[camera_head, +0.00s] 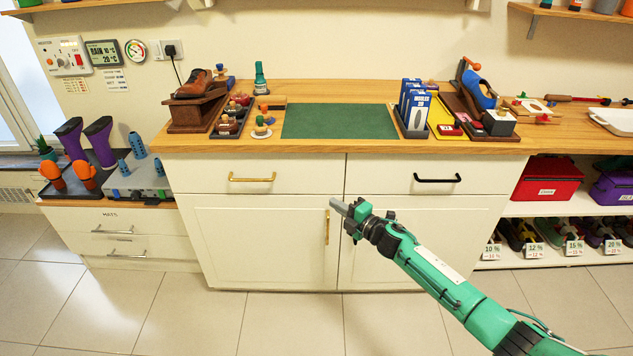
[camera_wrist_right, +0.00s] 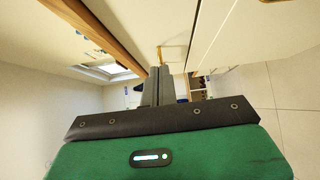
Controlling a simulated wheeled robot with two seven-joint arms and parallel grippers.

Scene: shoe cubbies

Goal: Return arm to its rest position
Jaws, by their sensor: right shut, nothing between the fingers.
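My right arm comes in from the lower right in the head view, green with a black wrist. Its gripper (camera_head: 338,206) is in front of the white cabinet doors, below the counter edge and near the gold vertical handle. In the right wrist view the two grey fingers (camera_wrist_right: 158,86) are together with nothing between them. The gripper appears apart from the cabinet, though the exact gap is hard to tell. My left gripper does not show in either view.
The wooden counter (camera_head: 260,140) carries a green mat (camera_head: 340,121), a brown shoe (camera_head: 195,84) and a blue shoe (camera_head: 478,90). The white cabinet (camera_head: 265,225) has a gold door handle (camera_head: 327,227). At right are shelves with a red bag (camera_head: 546,180). The tiled floor (camera_head: 290,320) in front is clear.

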